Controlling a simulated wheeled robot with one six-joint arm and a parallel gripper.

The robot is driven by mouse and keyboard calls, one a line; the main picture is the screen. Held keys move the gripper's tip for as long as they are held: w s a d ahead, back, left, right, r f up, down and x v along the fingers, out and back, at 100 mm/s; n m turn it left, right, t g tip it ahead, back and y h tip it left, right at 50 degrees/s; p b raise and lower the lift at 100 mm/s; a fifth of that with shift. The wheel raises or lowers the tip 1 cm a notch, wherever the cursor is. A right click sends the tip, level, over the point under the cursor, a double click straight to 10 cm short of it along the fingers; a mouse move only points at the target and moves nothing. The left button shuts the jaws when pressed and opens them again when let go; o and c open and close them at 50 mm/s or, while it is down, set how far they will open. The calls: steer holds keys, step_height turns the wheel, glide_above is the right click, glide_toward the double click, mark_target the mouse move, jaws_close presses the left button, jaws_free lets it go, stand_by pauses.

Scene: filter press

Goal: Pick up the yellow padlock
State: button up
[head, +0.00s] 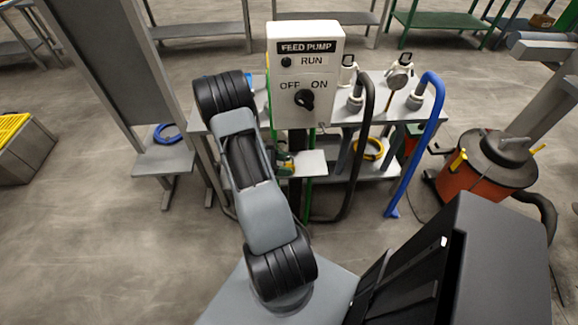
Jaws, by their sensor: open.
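I cannot make out the yellow padlock for certain. A small green, dark and yellowish item (285,161) sits at the left end of a small white shelf (310,162) below the feed pump box; it is too small and partly covered to identify. My arm reaches up from the bottom and bends at the top left, in front of the bench. My gripper does not show; it seems hidden behind my arm.
The feed pump box (305,75) stands on a post at the bench (345,112). A black hose and a blue pipe (409,150) come down in front. A yellow coil (369,149) lies on the lower shelf. An orange drum (487,170) stands right.

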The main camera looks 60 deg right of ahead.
steer(key=shift+s+d+f, duration=0.3)
steer(key=shift+s+d, duration=0.1)
steer(key=shift+s, duration=0.15)
jaws_close()
